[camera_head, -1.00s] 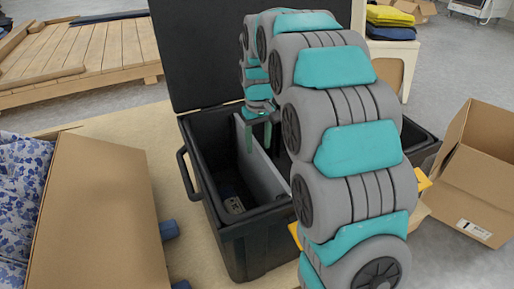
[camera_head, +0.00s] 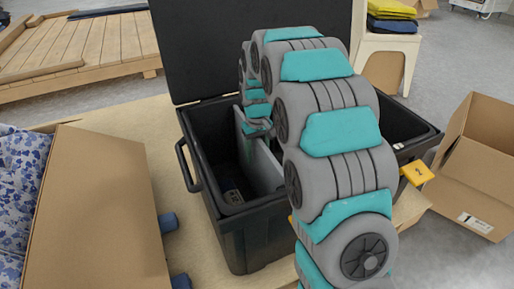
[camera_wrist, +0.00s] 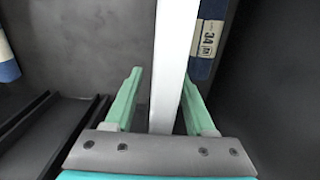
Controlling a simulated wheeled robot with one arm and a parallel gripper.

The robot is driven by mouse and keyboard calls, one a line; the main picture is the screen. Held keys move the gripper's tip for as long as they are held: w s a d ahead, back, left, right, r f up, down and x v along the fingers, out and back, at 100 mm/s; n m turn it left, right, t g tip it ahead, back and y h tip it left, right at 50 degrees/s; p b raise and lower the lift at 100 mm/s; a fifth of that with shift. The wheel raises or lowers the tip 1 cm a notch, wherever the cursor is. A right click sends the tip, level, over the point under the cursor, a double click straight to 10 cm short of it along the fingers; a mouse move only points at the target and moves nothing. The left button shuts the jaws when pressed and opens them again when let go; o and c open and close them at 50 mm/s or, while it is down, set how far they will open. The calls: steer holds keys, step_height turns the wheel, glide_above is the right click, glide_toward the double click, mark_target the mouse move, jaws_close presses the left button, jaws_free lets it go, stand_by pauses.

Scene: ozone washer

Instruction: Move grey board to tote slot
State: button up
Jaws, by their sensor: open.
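The grey board (camera_head: 264,168) stands on edge inside the black tote (camera_head: 243,221), like a divider. Its pale top edge (camera_wrist: 171,62) runs between my fingers in the wrist view. My gripper (camera_wrist: 162,76) is open, with one green finger on each side of the board. The right finger is close to the board; the left has a wider gap. In the head view my gripper (camera_head: 254,140) is at the board's top, partly hidden by my arm. My arm also hides the middle of the tote.
A dark blue item with a white label (camera_wrist: 206,44) lies in the tote right of the board. The tote's lid (camera_head: 205,55) stands open behind. An open cardboard box (camera_head: 108,220) is at left, another (camera_head: 480,165) at right. A yellow tab (camera_head: 417,173) juts out at right.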

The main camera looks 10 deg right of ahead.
jaws_close()
stand_by(0.4)
stand_by(0.9)
step_height(320, 180, up, 30)
steer(key=p, duration=1.2)
steer(key=shift+f, duration=0.25)
stand_by(0.9)
steer(key=shift+d, duration=0.1)
